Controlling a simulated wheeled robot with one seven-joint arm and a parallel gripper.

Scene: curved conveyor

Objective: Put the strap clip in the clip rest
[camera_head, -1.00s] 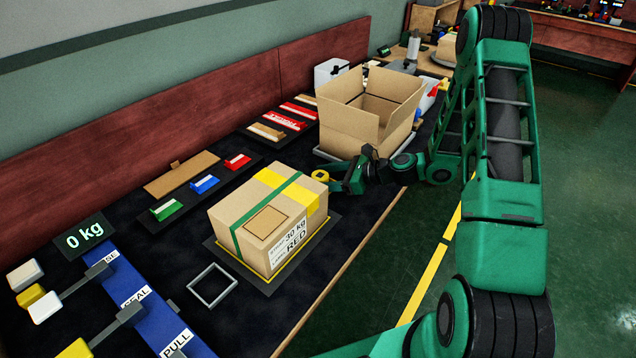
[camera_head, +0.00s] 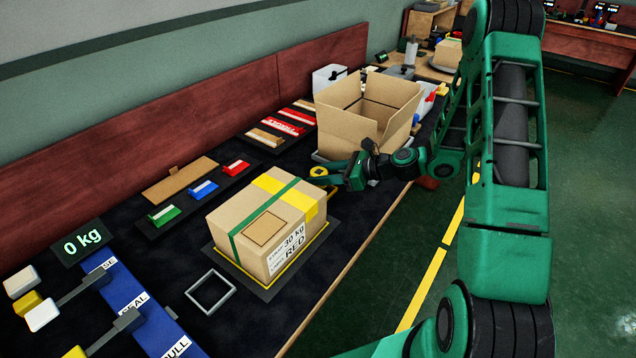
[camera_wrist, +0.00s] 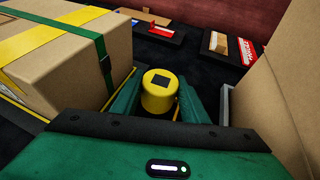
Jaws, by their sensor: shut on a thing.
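My gripper (camera_head: 328,177) is shut on a yellow round piece (camera_head: 318,171) with a dark square on top, which looks like the strap clip. In the wrist view the yellow piece (camera_wrist: 160,93) stands between the two green fingers. It is just beyond the right back corner of the strapped carton (camera_head: 262,228), seemingly apart from it. A square grey frame (camera_head: 191,294) lies flat and empty on the dark table in front of the carton; it may be the clip rest, but I cannot tell for sure.
An open cardboard box (camera_head: 350,127) stands close behind my gripper. Green (camera_head: 164,215), blue (camera_head: 203,188) and red (camera_head: 237,168) pieces lie along the back of the table. Levers on a blue panel (camera_head: 130,300) and a "0 kg" display (camera_head: 84,240) are at left.

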